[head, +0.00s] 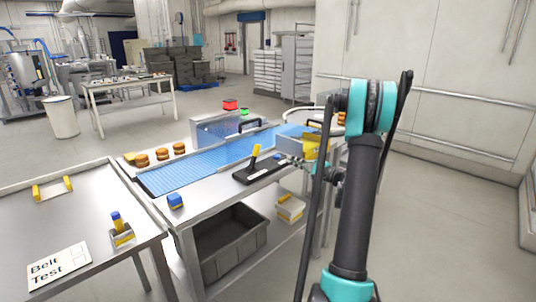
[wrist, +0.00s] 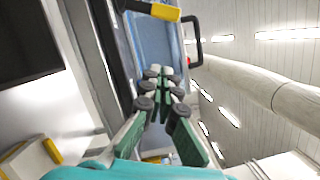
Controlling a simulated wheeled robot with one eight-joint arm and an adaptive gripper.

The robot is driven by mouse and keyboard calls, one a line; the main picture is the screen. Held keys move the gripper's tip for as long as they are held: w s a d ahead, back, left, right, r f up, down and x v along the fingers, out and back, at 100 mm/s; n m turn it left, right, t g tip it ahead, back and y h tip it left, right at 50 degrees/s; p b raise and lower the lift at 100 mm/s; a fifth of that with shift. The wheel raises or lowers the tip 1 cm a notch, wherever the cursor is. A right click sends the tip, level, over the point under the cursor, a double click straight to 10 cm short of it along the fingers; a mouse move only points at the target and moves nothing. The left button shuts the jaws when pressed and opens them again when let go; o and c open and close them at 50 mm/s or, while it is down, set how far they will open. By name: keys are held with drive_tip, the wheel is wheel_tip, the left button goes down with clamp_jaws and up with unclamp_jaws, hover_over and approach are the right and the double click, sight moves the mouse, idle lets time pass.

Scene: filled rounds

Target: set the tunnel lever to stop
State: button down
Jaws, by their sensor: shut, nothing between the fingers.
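The tunnel lever (head: 255,155) has a yellow grip and stands on a black base (head: 258,173) at the near edge of the blue belt, its grip pointing up. My gripper (head: 284,160) is shut and empty, just right of the lever and apart from it in the head view. In the wrist view the closed fingertips (wrist: 160,73) point toward the belt, and a yellow-and-black bar that looks like the lever (wrist: 165,12) crosses the top edge. The tunnel (head: 223,131) is a clear-sided box over the belt, with a red lamp (head: 230,104) and a green lamp (head: 244,112). Any lever markings are too small to read.
Several buns (head: 161,153) sit at the belt's left end. A grey bin (head: 232,242) is on the shelf below.

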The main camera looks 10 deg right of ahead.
sight(257, 149)
drive_tip(key=x, duration=1)
drive_tip(key=shift+w+a, duration=0.1)
drive_tip(key=shift+a, duration=0.1)
drive_tip(key=shift+s+a+r, duration=0.55)
drive_tip(key=shift+s+a, duration=0.25)
drive_tip(key=shift+s, duration=0.1)
drive_tip(key=shift+s+a+r, duration=0.25)
drive_tip(key=shift+s+a, duration=0.05)
drive_tip(key=shift+a, duration=0.2)
drive_tip(key=shift+s+a+r+n, duration=0.15)
drive_tip(key=shift+a+r+n, duration=0.1)
drive_tip(key=shift+n, duration=0.15)
drive_tip(key=shift+s+a+r+n+g, duration=0.25)
drive_tip(key=shift+s+a+r+n, duration=0.2)
drive_tip(key=shift+n, duration=0.4)
drive_tip(key=shift+s+a+r+n+g, duration=0.3)
drive_tip(key=shift+a+n, duration=0.25)
drive_tip(key=shift+n, duration=0.3)
drive_tip(key=shift+s+a+r+n+h, duration=0.25)
drive_tip(key=shift+s+a+n+h, duration=0.35)
drive_tip(key=shift+a+n, duration=0.45)
drive_tip(key=shift+s+a+n, duration=0.45)
drive_tip(key=shift+s+n, duration=0.1)
drive_tip(key=shift+n, duration=0.5)
drive_tip(key=shift+s+a, duration=0.25)
drive_tip(key=shift+a, duration=0.2)
drive_tip(key=shift+s, duration=0.1)
